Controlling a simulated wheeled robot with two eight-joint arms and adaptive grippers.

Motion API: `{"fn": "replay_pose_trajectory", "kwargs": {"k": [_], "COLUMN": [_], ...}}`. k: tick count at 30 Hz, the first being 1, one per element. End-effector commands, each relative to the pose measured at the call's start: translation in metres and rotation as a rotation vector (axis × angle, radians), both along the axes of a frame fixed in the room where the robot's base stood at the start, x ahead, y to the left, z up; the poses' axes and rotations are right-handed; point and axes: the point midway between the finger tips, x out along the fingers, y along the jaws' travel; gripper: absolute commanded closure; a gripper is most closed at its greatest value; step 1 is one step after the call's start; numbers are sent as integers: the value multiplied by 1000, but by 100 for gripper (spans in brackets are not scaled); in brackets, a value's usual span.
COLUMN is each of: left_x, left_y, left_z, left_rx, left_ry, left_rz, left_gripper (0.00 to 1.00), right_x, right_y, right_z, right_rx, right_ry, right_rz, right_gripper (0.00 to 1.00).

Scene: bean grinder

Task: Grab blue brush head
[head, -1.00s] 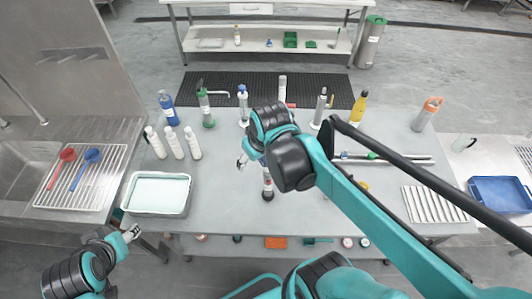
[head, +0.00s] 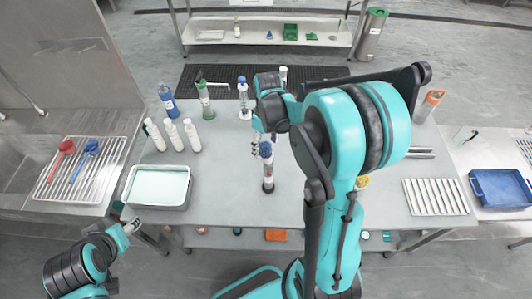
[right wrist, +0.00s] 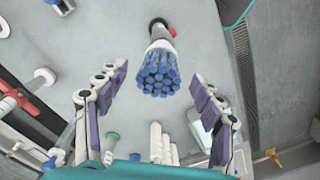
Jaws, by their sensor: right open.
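The blue brush head (head: 266,150) is the bristled top of an upright brush with a pale and dark body, standing on the table just left of my right arm. In the right wrist view its blue bristles (right wrist: 157,76) face the camera, between and slightly beyond the fingertips. My right gripper (right wrist: 160,73) is open, with one purple-padded finger on each side and nothing held. In the head view the right gripper (head: 257,143) is beside the brush's top, partly hidden by its own wrist. My left gripper (head: 132,227) is off the table's front left corner; its jaws are too small to read.
White bottles (head: 173,135) and a tub of pale liquid (head: 158,187) stand on the left. A blue bottle (head: 167,98), green-based tool (head: 206,101) and blue-topped tool (head: 243,98) line the back. A ribbed tray (head: 435,197) lies right. Table is clear between tub and brush.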

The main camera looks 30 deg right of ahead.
Motion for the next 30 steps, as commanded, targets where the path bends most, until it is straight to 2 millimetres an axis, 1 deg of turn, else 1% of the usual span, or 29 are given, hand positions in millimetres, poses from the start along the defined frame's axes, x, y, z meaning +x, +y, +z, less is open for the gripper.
{"fn": "replay_pose_trajectory", "kwargs": {"k": [1, 3, 6, 13, 14, 15, 17, 18, 19, 20, 30], "left_x": [0, 0, 0, 0, 0, 0, 0, 0, 0, 0, 0], "left_y": [0, 0, 0, 0, 0, 0, 0, 0, 0, 0, 0], "left_z": [-2, -3, -4, -3, -3, -3, -3, -3, -3, -3, -3], "left_rx": [0, 0, 0, 0, 0, 0, 0, 0, 0, 0, 0], "left_ry": [0, 0, 0, 0, 0, 0, 0, 0, 0, 0, 0], "left_rz": [0, 0, 0, 0, 0, 0, 0, 0, 0, 0, 0], "left_gripper": [47, 47, 47, 47, 47, 47, 47, 47, 47, 47, 47], "right_x": [1, 1, 0, 0, 0, 0, 0, 0, 0, 0, 0], "right_y": [-1, 0, 1, 1, 1, 1, 1, 1, 1, 1, 1], "right_z": [-10, -19, -26, -27, -27, -27, -27, -27, -27, -27, -25], "right_rx": [0, 0, 0, 0, 0, 0, 0, -1, -1, -1, -1], "right_ry": [0, 0, -1, -1, -1, -1, -1, -1, -1, -1, -1], "right_rz": [0, 0, 0, 0, 0, 0, 0, 0, 0, 0, 0], "right_gripper": [33, 33, 33, 33, 38, 48, 64, 75, 83, 84, 84]}}
